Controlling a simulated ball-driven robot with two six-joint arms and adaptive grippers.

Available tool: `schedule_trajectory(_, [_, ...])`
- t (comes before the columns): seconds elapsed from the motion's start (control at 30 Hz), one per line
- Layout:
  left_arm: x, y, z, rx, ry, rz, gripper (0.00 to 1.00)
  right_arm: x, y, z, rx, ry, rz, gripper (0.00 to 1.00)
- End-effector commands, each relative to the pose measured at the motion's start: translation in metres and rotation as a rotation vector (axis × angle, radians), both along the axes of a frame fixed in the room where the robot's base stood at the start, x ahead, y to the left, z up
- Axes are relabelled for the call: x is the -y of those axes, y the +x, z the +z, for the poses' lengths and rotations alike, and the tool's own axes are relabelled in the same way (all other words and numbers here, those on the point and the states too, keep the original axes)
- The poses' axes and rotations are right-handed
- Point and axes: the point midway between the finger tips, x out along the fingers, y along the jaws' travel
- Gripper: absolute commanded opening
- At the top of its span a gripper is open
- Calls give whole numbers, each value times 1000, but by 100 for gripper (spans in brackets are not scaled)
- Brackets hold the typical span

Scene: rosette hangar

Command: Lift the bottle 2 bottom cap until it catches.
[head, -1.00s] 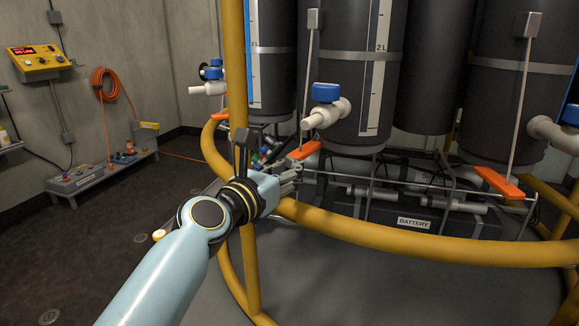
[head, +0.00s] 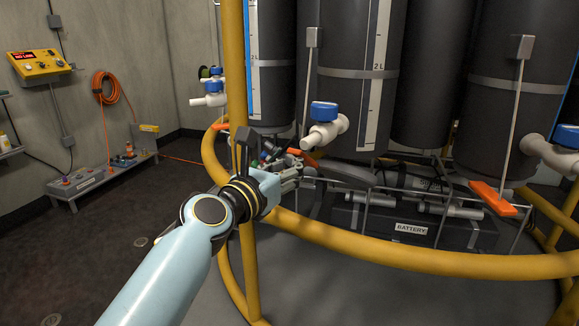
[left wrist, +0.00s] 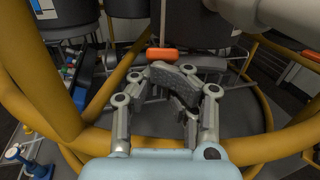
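A dark bottle (head: 350,100) with a scale strip and a blue-handled tap stands in the middle of the head view; I see no number on it. A grey curved flap (head: 345,172), which looks like its bottom cap, hangs tilted just below the bottle. My left gripper (head: 297,172) is at the flap's left end in the head view. In the left wrist view, a dark curved piece (left wrist: 175,78) lies between the finger links, perhaps the flap. Whether the fingers grip it is unclear. My right gripper is not in view.
A yellow ring rail (head: 380,248) and yellow post (head: 237,80) stand close around my left arm. Orange handles on thin rods hang beside the bottles, one at right (head: 492,198). A battery box (head: 412,225) lies below. Open floor is at left.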

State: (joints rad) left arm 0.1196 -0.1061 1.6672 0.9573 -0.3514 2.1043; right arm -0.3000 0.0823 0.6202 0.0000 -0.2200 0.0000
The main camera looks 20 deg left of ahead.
Motion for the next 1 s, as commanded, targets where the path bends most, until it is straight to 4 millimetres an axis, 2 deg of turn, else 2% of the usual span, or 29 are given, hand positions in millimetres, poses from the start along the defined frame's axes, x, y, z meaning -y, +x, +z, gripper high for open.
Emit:
schedule_trajectory(0.07, [1,1,2,8,-4,0,0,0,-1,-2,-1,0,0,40])
schedule_trajectory(0.67, [-1,-5,-36,0,-1,0,0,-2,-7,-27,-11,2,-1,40])
schedule_trajectory(1.0, [-1,-6,-37,-1,0,0,0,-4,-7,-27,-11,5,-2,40])
